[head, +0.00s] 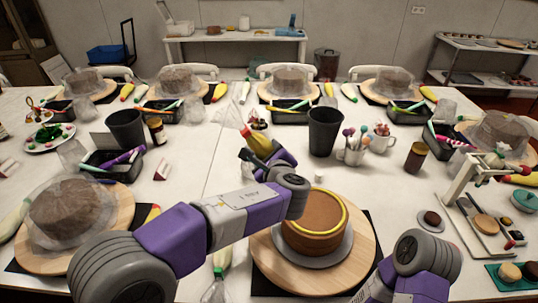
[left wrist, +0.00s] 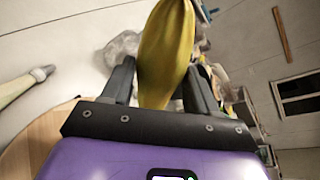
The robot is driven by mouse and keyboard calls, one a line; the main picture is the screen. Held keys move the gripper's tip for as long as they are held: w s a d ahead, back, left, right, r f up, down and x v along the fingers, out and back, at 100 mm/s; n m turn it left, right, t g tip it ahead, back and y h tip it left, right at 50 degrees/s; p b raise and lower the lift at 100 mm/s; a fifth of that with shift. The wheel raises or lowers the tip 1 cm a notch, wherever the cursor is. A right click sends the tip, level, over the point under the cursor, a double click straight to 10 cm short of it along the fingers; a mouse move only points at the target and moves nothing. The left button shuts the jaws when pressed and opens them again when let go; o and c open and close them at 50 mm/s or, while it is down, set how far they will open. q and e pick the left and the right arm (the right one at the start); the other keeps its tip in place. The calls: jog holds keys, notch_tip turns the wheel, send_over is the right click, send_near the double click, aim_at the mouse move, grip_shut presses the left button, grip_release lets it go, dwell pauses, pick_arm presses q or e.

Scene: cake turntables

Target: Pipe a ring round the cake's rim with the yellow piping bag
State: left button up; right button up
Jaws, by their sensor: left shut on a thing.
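The brown cake (head: 313,241) stands on a grey plate on a round wooden turntable (head: 357,262) at the front middle in the head view. A yellow ring (head: 341,224) runs along its top rim; my left arm passes close by the cake's left side. My left gripper (head: 258,153) is beyond the cake, up and to the left of it, shut on the yellow piping bag (head: 259,143). The bag is tilted and clear of the cake. The left wrist view shows the yellow bag (left wrist: 166,55) between the two dark fingers. My right arm shows at bottom right, its gripper out of view.
A covered cake (head: 70,214) sits at left.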

pick_arm(q)
jog(key=shift+r, duration=0.1)
jog(key=shift+r+p, duration=2.05)
jog(key=shift+r, duration=0.5)
jog(key=shift+f, duration=0.1)
dwell(1.3)
